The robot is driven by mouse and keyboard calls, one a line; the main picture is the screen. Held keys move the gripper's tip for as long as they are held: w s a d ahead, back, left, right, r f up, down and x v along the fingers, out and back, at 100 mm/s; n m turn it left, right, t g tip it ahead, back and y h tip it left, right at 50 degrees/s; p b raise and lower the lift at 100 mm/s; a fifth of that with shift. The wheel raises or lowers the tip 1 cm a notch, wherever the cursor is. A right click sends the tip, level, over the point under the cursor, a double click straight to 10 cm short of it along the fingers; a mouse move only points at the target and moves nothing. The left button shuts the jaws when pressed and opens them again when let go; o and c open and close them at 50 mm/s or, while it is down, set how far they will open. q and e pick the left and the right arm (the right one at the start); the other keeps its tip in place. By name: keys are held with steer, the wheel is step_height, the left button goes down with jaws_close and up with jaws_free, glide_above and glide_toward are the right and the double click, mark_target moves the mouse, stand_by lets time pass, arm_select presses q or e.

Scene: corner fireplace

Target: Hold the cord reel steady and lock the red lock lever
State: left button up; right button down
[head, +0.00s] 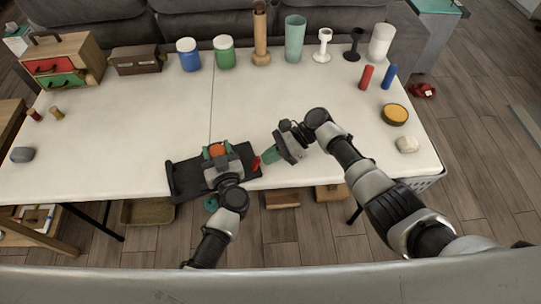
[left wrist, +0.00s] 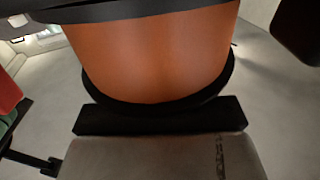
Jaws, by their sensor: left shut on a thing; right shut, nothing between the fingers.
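The cord reel (head: 217,151), an orange drum, sits on a dark base (head: 184,180) near the table's front edge. It fills the left wrist view (left wrist: 155,50), with black flanges above and below the orange. My left gripper (head: 217,160) comes from the front and is shut on the reel; its arm hides part of it. The red lock lever (head: 256,163) stands at the right end of the base. My right gripper (head: 268,157) is shut and empty, its green fingertips close beside the lever; I cannot tell whether they touch. A red piece (left wrist: 8,92) shows at the left wrist view's left edge.
The white table (head: 120,130) is clear around the base. Along its back stand a drawer box (head: 62,60), jars (head: 188,54), a wooden bottle (head: 260,35) and a teal cup (head: 294,40). Red (head: 366,77) and blue (head: 389,76) cylinders stand at right.

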steer(key=shift+a+r+h, duration=0.1)
steer(key=shift+r+h, duration=0.05)
steer(key=shift+h, duration=0.15)
steer(key=h, duration=0.1)
steer(key=a+r+t+h, duration=0.1)
steer(key=shift+s+a+h, duration=0.3)
steer(key=shift+h, duration=0.1)
steer(key=shift+s+a+r+t+h, duration=0.15)
steer(key=shift+a+t+h, duration=0.25)
steer(key=shift+h, duration=0.5)
steer(key=shift+r, duration=0.8)
steer(key=shift+d, duration=0.1)
